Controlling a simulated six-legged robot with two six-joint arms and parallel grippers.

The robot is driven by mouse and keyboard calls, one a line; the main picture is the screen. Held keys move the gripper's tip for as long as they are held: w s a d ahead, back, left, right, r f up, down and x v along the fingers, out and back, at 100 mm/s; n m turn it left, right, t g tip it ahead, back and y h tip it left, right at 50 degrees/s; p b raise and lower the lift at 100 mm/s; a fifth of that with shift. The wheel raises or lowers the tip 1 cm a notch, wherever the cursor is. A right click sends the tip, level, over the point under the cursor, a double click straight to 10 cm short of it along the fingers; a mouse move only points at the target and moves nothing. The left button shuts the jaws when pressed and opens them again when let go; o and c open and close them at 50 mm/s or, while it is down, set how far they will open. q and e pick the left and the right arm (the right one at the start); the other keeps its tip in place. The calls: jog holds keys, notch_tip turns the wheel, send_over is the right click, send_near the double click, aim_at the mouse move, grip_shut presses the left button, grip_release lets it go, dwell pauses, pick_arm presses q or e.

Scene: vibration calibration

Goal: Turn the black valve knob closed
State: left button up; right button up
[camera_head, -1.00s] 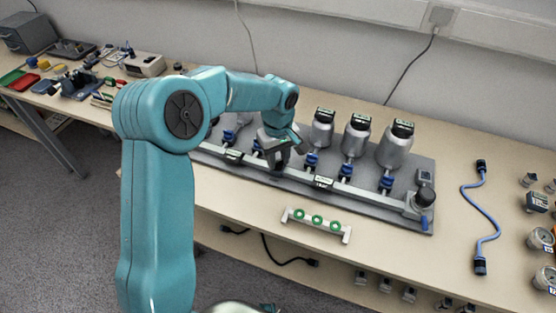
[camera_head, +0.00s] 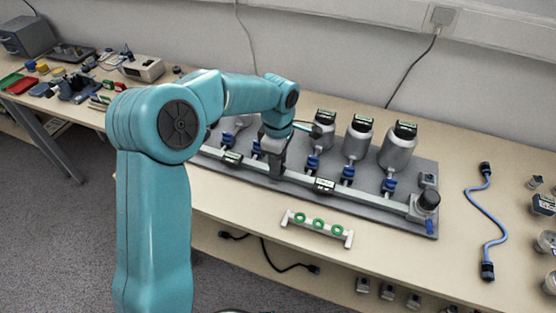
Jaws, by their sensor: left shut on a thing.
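My left gripper (camera_head: 274,166) points down at the pipe rail of the grey manifold board (camera_head: 394,223), between two green-labelled blocks. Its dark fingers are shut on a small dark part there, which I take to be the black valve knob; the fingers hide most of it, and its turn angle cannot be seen. Blue valve handles stand along the rail, such as one (camera_head: 313,162) just right of the gripper. Silver canisters (camera_head: 397,152) with black tops stand behind them. A black-topped cylinder (camera_head: 429,198) sits at the rail's right end. My right gripper is not in view.
A white stand with green rings (camera_head: 318,226) lies in front of the board. A blue cable (camera_head: 483,218) lies to the right, with gauges (camera_head: 546,243) beyond. Tools and trays fill the left of the bench. The bench front near the ring stand is otherwise clear.

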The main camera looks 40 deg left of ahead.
pick_arm(q)
jog(key=shift+w+r, duration=0.1)
jog(key=shift+r, duration=0.05)
dwell(0.3)
jog(key=o, duration=1.1)
jog(key=shift+c, duration=0.2)
notch_tip(320, 180, up, 16)
jog(key=p, duration=0.3)
jog(key=shift+s, duration=0.2)
